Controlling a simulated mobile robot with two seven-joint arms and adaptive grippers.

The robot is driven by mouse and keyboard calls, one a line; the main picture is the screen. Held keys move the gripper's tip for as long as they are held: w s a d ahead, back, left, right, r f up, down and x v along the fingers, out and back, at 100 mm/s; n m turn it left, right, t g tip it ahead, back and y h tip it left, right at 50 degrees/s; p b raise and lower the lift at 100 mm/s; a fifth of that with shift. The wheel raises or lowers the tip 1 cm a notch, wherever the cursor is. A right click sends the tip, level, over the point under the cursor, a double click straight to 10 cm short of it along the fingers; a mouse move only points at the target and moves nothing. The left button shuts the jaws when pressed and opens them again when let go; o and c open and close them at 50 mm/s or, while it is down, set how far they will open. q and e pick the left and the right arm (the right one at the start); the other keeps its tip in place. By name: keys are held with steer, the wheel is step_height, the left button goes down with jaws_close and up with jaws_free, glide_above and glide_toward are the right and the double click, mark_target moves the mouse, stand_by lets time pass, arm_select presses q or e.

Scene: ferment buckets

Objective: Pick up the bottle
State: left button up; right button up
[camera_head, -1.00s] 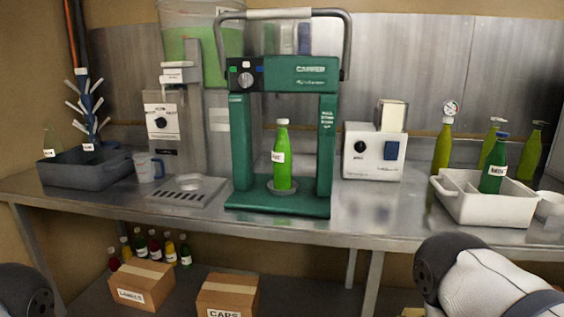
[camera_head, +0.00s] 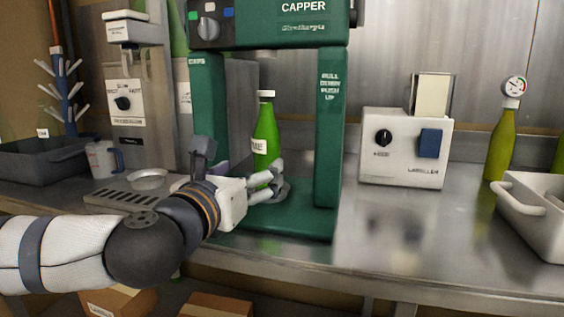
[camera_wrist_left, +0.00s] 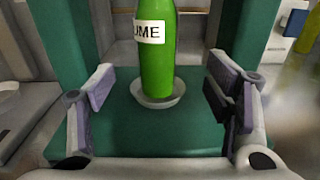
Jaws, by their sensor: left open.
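The green bottle (camera_head: 265,138), with a white label and a pale cap, stands upright on a small round plate inside the green capper (camera_head: 330,140). My left gripper (camera_head: 262,178) reaches in from the left in the head view, low in front of the bottle. In the left wrist view the bottle (camera_wrist_left: 157,60) stands between and beyond the two open fingers of my left gripper (camera_wrist_left: 170,95), with clear space on both sides. The fingers do not touch it. The plate (camera_wrist_left: 158,98) shows under the bottle. My right gripper is not in view.
The labeller box (camera_head: 405,150) stands right of the capper. A white tray (camera_head: 530,215) is at the right edge, near a yellow-green bottle with a gauge (camera_head: 501,145). A filler with a drip grate (camera_head: 125,198) and a dark bin (camera_head: 40,165) are at left.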

mark_target(262, 152)
arm_select(q)
steer(key=x, duration=0.3)
steer(key=r+x, duration=0.1)
steer(key=x, duration=0.3)
steer(key=p+x, duration=0.1)
steer(key=x, duration=0.2)
steer(key=shift+w+a+r, duration=0.1)
steer(key=shift+w+r, duration=0.1)
steer(key=shift+w, duration=0.1)
steer(key=shift+r, duration=0.1)
jaws_close()
